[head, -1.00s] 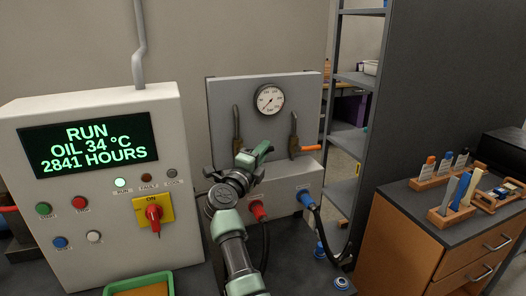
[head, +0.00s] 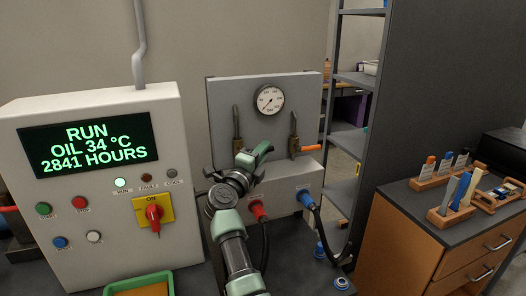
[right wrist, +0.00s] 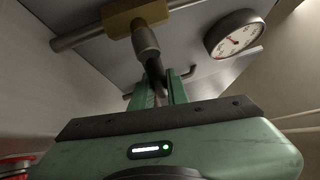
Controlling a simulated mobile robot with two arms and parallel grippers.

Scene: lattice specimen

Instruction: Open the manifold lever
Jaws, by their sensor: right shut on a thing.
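The grey manifold panel (head: 222,105) stands against the wall, with a round gauge (head: 270,100) at its upper middle and two upright pipes with brass valves. The right-hand valve's lever has an orange handle (head: 305,149) that points sideways. My right gripper (head: 262,150) is at the left-hand valve, and its body hides that valve's lever in the head view. In the right wrist view my gripper's green fingers (right wrist: 159,88) are closed around the dark lever (right wrist: 153,68), below the brass valve block (right wrist: 135,16). My left gripper is not in view.
A control cabinet (head: 95,215) with a lit screen and a red switch stands at the left. Red (head: 257,211) and blue (head: 305,198) hose couplings sit below the panel. A grey shelf (head: 358,80) and a wooden drawer unit (head: 445,255) stand at the right.

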